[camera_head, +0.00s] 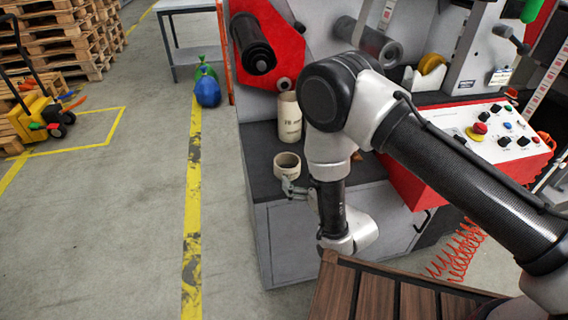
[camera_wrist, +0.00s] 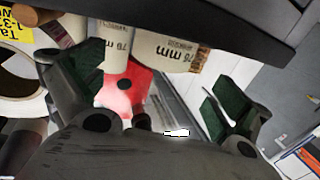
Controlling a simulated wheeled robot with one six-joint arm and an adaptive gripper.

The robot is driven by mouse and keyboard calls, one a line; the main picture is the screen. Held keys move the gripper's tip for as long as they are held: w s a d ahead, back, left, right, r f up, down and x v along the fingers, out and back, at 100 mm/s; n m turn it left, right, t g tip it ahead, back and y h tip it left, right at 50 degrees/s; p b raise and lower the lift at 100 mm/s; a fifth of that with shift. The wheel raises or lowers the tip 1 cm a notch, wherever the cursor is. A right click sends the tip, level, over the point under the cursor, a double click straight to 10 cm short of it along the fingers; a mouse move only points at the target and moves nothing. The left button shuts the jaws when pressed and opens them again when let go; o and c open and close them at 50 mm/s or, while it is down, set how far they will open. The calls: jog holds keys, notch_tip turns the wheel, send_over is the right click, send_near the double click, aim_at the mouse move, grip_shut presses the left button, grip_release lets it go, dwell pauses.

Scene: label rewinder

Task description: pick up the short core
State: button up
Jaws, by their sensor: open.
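The short core (camera_head: 288,165) is a squat beige cardboard ring standing upright on the dark worktop. In the wrist view, which is upside down, the short core (camera_wrist: 168,54) appears with "76 mm" print, beyond and between the finger pads. A taller core (camera_head: 289,120) stands upright behind it; it also shows in the wrist view (camera_wrist: 114,40). My gripper (camera_head: 294,188) is at the worktop's front left, close to the near side of the short core. In the wrist view its green-padded fingers (camera_wrist: 155,82) are spread apart with nothing between them.
The worktop (camera_head: 262,182) has a free left edge. The red-and-white control panel (camera_head: 480,135) stands to the right. A slatted brown surface (camera_head: 385,295) is in front. A large white ring-shaped roll (camera_wrist: 22,88) lies left in the wrist view.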

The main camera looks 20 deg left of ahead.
aim_at(295, 169)
jog(key=x, duration=0.6)
jog(key=shift+a, duration=0.2)
jog(key=c, duration=1.1)
